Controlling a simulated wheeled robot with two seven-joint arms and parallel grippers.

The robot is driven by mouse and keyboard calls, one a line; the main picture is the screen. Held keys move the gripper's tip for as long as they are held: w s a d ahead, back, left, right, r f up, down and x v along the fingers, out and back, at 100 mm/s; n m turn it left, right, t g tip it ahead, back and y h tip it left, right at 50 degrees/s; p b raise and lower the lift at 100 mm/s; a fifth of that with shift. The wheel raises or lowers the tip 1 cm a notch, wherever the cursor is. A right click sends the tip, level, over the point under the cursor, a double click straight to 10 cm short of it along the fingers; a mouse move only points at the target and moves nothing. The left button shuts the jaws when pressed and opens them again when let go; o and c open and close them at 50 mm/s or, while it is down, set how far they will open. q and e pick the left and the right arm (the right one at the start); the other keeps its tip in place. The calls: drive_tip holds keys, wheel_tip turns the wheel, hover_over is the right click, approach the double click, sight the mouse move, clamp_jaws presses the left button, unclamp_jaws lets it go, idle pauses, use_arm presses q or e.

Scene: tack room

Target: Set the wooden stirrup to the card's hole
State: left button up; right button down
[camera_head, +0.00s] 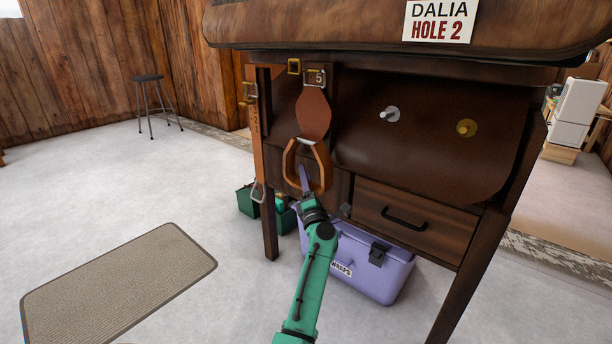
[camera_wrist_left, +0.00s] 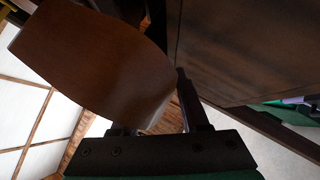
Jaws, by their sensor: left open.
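The card (camera_head: 438,21) on the saddle reads "DALIA HOLE 2". The wooden stirrup (camera_head: 325,172) hangs below a brown leather piece (camera_head: 313,112) on the near side of the stand. A buckle (camera_head: 315,77) above it shows the number 5. My left gripper (camera_head: 305,180) is open at the lower part of the stirrup. In the left wrist view, a broad brown curved piece (camera_wrist_left: 95,65), seemingly part of the stirrup, lies in front of and partly between the fingers (camera_wrist_left: 155,112). I cannot tell whether they touch it. My right gripper is not in view.
A dark wooden stand with a drawer (camera_head: 413,217) bears the saddle. A purple box (camera_head: 375,275) and green boxes (camera_head: 246,203) sit beneath it. An orange strip with markings (camera_head: 257,150) hangs left of the stirrup. The floor at left is open, with a mat (camera_head: 120,285) and stool (camera_head: 149,78).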

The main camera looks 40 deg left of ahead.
use_arm(q)
clamp_jaws()
idle(1.4)
